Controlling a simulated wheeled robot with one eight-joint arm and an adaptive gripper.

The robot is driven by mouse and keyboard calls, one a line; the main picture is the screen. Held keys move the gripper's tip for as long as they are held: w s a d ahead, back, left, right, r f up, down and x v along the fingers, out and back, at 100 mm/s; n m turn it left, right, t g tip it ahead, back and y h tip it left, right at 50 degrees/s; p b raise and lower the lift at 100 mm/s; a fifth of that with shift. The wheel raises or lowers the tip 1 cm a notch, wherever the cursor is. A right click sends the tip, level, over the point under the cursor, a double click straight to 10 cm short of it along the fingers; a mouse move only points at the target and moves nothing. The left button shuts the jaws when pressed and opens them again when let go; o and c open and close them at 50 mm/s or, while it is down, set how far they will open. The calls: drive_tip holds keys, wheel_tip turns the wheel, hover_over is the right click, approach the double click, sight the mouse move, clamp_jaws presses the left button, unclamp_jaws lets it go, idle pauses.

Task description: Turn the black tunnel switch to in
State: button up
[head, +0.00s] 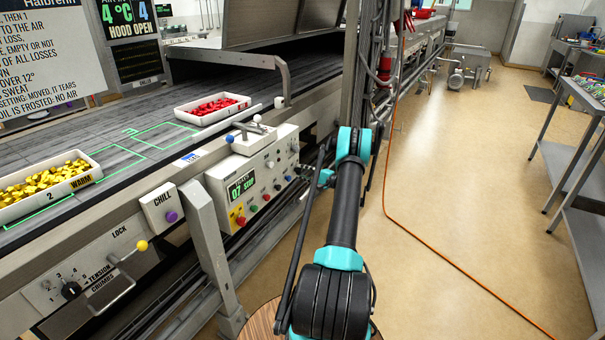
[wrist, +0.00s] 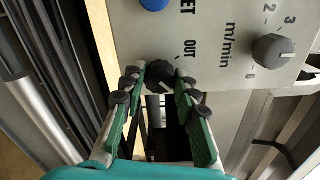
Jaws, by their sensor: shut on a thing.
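The black tunnel switch (wrist: 160,75) is a dark round knob at the edge of the grey control panel in the wrist view. The word OUT is printed just above and right of it. No IN label can be read, and the knob's pointing direction is unclear. My gripper (wrist: 161,72) has its two green fingers on either side of the knob, shut on it. In the head view my gripper (head: 308,172) is at the right end of the control box (head: 262,178), and the switch cannot be made out there.
On the panel a grey m/min dial (wrist: 273,48) and a blue button (wrist: 154,4) sit near my fingers. The conveyor carries a white tray of red pieces (head: 213,109) and one of yellow pieces (head: 48,184). An orange cable (head: 440,265) crosses the open floor.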

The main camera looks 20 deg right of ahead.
drive_tip(key=shift+d, duration=0.1)
drive_tip(key=o, duration=1.2)
drive_tip(key=shift+c, duration=0.2)
drive_tip(key=v, duration=1.2)
